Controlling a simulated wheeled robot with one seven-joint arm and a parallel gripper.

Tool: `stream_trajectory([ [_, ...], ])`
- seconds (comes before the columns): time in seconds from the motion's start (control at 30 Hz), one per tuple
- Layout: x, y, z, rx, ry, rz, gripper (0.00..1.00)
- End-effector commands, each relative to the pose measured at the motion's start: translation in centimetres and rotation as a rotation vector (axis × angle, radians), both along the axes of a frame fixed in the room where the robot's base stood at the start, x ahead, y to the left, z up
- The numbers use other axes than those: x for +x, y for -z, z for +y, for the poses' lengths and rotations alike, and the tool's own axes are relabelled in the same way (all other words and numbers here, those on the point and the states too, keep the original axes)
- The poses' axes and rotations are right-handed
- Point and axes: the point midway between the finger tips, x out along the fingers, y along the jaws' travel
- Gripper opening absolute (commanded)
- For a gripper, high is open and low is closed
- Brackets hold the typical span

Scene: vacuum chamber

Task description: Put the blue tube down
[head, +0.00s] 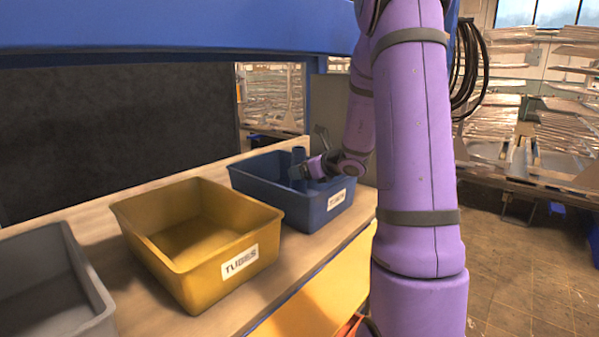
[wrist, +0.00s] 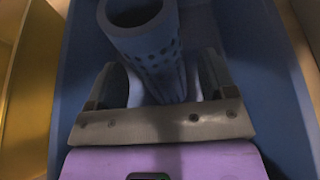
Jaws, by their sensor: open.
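The blue tube (head: 299,156) stands in the blue bin (head: 336,203), its open top showing above the bin's far rim in the head view. In the wrist view the tube (wrist: 152,48) is hollow, with rows of small holes along its side. It stands between the spread fingers of my gripper (wrist: 166,84). My gripper (head: 304,173) is open and reaches into the blue bin from the right. The tube's lower end is hidden, so I cannot tell what it rests on.
A yellow bin (head: 152,238) labelled "TUBES" stands left of the blue one and looks empty. A grey bin (head: 92,285) is at the far left. All stand on a wooden bench (head: 112,194). A blue beam (head: 180,32) runs overhead.

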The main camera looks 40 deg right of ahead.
Motion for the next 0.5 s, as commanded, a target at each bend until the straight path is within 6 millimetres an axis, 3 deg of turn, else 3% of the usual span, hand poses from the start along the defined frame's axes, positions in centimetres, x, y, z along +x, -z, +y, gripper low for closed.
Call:
stream_trajectory([
  [0.3, -5.9, -2.5, -0.9, -0.002, 0.003, -0.001, 0.77],
  [0.5, -8.3, -3.5, -1.2, -0.002, 0.002, 0.0, 0.77],
])
